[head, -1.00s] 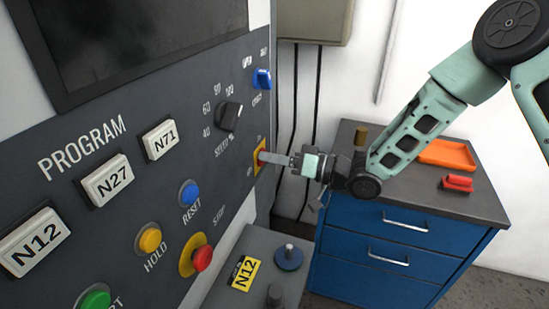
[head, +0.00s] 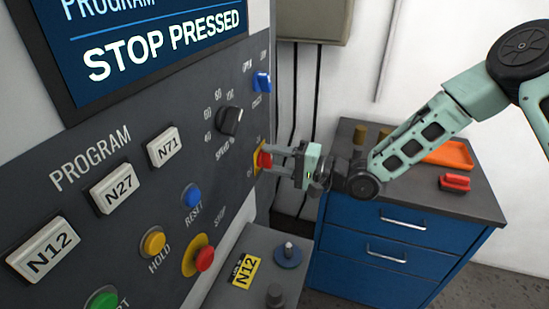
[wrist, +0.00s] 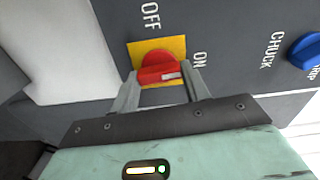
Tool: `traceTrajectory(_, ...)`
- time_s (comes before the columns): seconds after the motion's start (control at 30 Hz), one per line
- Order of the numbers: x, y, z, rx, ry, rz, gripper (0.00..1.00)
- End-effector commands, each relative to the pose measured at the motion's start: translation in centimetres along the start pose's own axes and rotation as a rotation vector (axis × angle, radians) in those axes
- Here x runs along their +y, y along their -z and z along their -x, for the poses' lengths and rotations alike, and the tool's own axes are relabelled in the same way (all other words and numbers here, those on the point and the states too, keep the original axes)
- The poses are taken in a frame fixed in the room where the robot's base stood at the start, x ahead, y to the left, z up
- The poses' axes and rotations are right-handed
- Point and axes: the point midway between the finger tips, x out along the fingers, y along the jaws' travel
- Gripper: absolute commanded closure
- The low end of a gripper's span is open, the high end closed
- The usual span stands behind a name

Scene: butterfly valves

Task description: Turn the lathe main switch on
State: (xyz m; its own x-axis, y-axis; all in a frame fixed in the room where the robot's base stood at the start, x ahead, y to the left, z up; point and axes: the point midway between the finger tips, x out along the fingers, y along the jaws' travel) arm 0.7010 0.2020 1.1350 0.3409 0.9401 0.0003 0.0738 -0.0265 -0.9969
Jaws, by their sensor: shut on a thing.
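The lathe main switch is a red knob (head: 264,159) on a yellow plate at the right end of the control panel. It also shows in the wrist view as a red knob (wrist: 158,68), with OFF and ON printed beside its yellow plate (wrist: 176,46). My gripper (head: 275,161) reaches it from the right. In the wrist view my gripper (wrist: 160,88) has one finger on each side of the knob and is shut on it. The knob's grip bar points toward the ON side. The screen (head: 150,42) is lit and reads STOP PRESSED.
The panel carries a speed knob (head: 231,121), a blue chuck switch (head: 262,81), a blue reset button (head: 192,196) and a red stop button (head: 204,259) near my gripper. A blue drawer cabinet (head: 395,222) holds an orange tray (head: 452,153). A grey ledge with a yellow N12 card (head: 244,271) is below.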

Motion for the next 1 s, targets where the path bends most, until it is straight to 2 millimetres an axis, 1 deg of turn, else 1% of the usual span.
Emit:
traceTrajectory(0.3,0.11,0.13,0.10,0.003,-0.002,-0.085,0.77)
traceTrajectory(0.77,0.15,0.10,0.10,0.003,-0.002,-0.097,0.77)
traceTrajectory(0.8,0.15,0.10,0.10,0.003,-0.002,-0.097,0.43)
traceTrajectory(0.83,0.15,0.09,0.09,0.003,-0.002,-0.097,0.35)
traceTrajectory(0.87,0.14,0.08,0.08,0.003,-0.002,-0.096,0.32)
traceTrajectory(1.0,0.11,0.05,0.06,0.002,-0.001,-0.095,0.32)
